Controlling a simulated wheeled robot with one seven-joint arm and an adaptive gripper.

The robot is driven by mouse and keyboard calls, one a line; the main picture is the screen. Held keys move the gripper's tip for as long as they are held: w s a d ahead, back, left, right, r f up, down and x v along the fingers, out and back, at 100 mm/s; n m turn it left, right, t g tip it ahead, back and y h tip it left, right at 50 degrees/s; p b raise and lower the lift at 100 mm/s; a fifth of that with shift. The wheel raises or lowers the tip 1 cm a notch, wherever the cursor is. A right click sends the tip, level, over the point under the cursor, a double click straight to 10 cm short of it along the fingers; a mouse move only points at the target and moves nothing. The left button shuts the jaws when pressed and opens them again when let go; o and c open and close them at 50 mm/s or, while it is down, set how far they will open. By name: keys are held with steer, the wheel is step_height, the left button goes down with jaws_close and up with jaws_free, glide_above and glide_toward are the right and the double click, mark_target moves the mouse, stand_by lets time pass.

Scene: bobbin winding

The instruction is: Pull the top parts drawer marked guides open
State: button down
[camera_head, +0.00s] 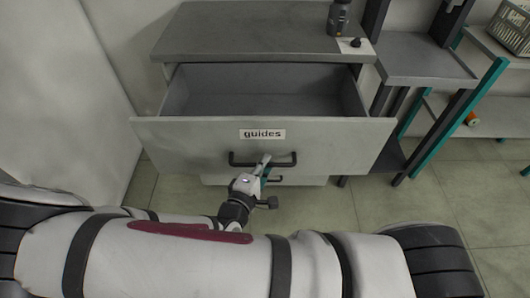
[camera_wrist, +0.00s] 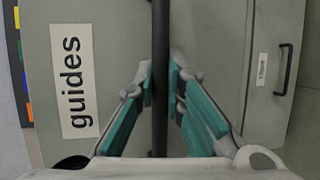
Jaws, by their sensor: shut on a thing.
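The top drawer marked guides (camera_head: 200,142) is pulled well out of the grey cabinet (camera_head: 250,32), and its inside looks empty. Its label (camera_head: 262,134) sits above a dark bar handle (camera_head: 238,161). My gripper (camera_head: 264,166) is at the middle of this handle, shut on it. In the wrist view the handle (camera_wrist: 160,60) runs between the two teal-padded fingers (camera_wrist: 160,88), and the guides label (camera_wrist: 75,82) shows to the left. The exact contact of the pads is partly hidden by the fingers.
A lower drawer front with its own handle (camera_wrist: 285,70) shows in the wrist view. A dark bottle (camera_head: 339,18) and a small black knob-like item (camera_head: 355,42) stand on the cabinet top. A teal-legged bench (camera_head: 415,60) is at right; open floor (camera_head: 440,205) lies before it.

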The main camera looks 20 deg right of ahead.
steer(key=shift+s, duration=0.2)
steer(key=shift+a, duration=0.1)
steer(key=c, duration=1.6)
jaws_free()
steer(key=shift+c, duration=0.2)
steer(key=v, duration=1.2)
